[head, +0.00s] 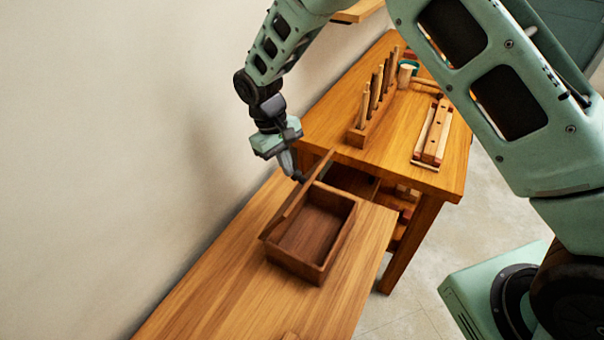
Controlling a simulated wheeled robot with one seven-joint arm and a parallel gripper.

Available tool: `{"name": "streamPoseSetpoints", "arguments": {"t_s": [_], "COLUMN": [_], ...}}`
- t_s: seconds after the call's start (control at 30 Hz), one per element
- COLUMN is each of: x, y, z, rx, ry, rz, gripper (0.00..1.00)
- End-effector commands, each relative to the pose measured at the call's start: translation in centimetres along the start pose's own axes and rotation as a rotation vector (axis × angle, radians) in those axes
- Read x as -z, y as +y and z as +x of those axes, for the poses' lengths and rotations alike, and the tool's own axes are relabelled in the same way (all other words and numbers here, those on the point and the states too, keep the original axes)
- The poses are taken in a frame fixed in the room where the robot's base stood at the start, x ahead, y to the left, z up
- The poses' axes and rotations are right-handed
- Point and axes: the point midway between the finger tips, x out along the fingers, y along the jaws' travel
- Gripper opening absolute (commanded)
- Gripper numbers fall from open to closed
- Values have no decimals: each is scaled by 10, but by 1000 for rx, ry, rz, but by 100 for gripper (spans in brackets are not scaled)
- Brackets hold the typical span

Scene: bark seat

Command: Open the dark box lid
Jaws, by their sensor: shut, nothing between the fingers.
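The dark box (312,237) is an open-topped brown wooden box on the bench, with its empty-looking inside in view. Its lid (302,196) stands raised along the box's left side, close to upright and seen nearly edge-on. My gripper (299,177) is shut and points downward at the far end of the lid. Its fingertips are at or very near the lid's upper edge; I cannot tell whether they touch it.
The bench (225,290) is mostly clear in front of the box. A bare wall (120,130) runs along the left.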

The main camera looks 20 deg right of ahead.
Motion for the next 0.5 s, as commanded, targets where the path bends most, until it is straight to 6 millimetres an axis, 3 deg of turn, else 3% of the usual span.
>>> {"name": "streamPoseSetpoints", "arguments": {"t_s": [0.03,0.17,0.2,0.5], "x": [-2,-4,-4,-4], "y": [-11,-8,-8,-6], "z": [3,3,2,0], "rx": [10,8,7,5], "ry": [-10,-11,-12,-12], "rz": [-12,-10,-9,-7], "gripper": [8,44,48,48]}}
